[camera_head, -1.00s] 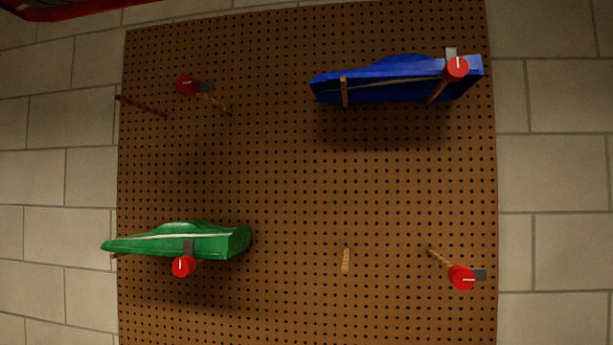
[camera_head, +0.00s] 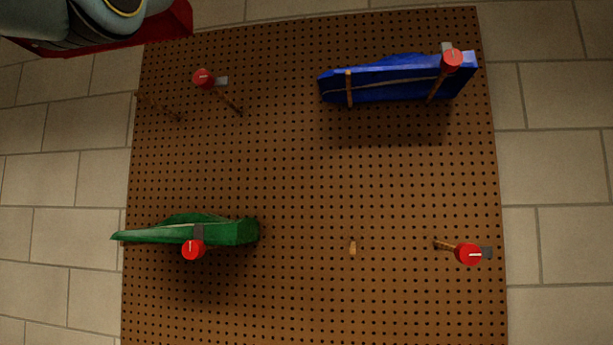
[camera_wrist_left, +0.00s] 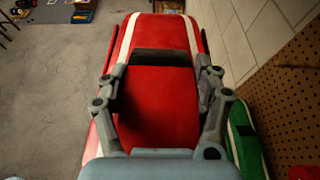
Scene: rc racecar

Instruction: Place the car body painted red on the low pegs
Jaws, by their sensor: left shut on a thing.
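The red car body (camera_head: 172,27) with white stripes shows at the upper left of the head view, in front of the pegboard's top corner. In the left wrist view the red car body (camera_wrist_left: 155,35) fills the middle. My left gripper (camera_wrist_left: 158,82) is shut on it, with one finger along each side. Its grey parts partly cover the body in the head view. Two low pegs at the lower right are empty: a short left one (camera_head: 353,248) and a right one (camera_head: 446,245) beside a red-capped fitting (camera_head: 468,254). My right gripper is not in view.
The pegboard (camera_head: 300,190) hangs on a pale block wall (camera_head: 555,165). A blue car body (camera_head: 395,83) rests on the upper right pegs. A green car body (camera_head: 225,232) rests on the lower left pegs. The upper left pegs (camera_head: 228,100) are empty.

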